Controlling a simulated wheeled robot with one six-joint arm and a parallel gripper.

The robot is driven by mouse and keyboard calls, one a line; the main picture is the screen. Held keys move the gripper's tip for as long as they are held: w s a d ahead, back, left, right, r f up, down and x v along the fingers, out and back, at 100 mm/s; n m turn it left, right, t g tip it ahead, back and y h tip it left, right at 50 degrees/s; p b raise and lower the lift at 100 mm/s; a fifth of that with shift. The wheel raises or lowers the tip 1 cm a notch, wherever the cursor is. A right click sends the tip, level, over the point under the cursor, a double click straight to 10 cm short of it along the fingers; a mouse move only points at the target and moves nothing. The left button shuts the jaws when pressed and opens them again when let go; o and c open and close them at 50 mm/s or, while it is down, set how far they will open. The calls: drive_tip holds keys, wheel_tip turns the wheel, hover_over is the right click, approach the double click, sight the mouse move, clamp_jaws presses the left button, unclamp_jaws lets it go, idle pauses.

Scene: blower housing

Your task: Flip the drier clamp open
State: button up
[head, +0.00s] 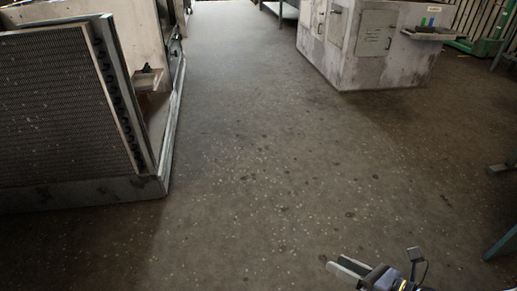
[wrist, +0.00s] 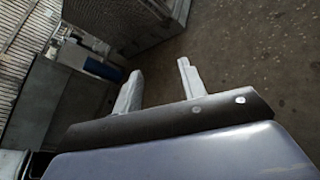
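My gripper (head: 338,264) is at the bottom right of the head view, over bare floor and well apart from the housing. Its two pale fingers stand apart with nothing between them in the wrist view (wrist: 160,68). No drier clamp can be made out for certain in either view. A small bracket with a dark piece on top (head: 147,76) sits inside the open housing (head: 150,186) at the left of the head view; I cannot tell whether it is the clamp.
A finned coil panel (head: 62,105) fills the housing's near side. A worn white cabinet (head: 365,45) stands at the back right. Greenish metal legs (head: 502,243) stand at the right edge. The concrete floor (head: 250,150) between is clear.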

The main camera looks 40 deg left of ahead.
drive_tip(key=w+m+t, duration=0.1)
drive_tip(key=m, duration=0.1)
drive_tip(key=w+m+t+p, duration=0.1)
drive_tip(key=w+m, duration=0.1)
drive_tip(key=m, duration=0.1)
drive_tip(key=w+m+t, duration=0.1)
drive_tip(key=w+m, duration=0.1)
drive_tip(key=shift+w+d+r+m+t+y, duration=0.2)
drive_tip(key=shift+r+m+t+y, duration=0.1)
drive_tip(key=shift+m+t+y, duration=0.1)
drive_tip(key=shift+c, duration=1.4)
drive_tip(key=w+m+t, duration=0.1)
drive_tip(key=m, duration=0.1)
drive_tip(key=w+d+m+t+p, duration=0.1)
drive_tip(key=m, duration=0.1)
drive_tip(key=w+f+m+t+h, duration=0.1)
drive_tip(key=w+m, duration=0.1)
drive_tip(key=shift+w+d+t+p, duration=0.1)
drive_tip(key=shift+d+t+p, duration=0.2)
drive_tip(key=shift+d, duration=0.05)
drive_tip(key=c, duration=0.5)
drive_tip(key=shift+w+d+f+m, duration=0.2)
drive_tip(key=shift+w+m, duration=0.1)
drive_tip(key=shift+m, duration=0.3)
clamp_jaws()
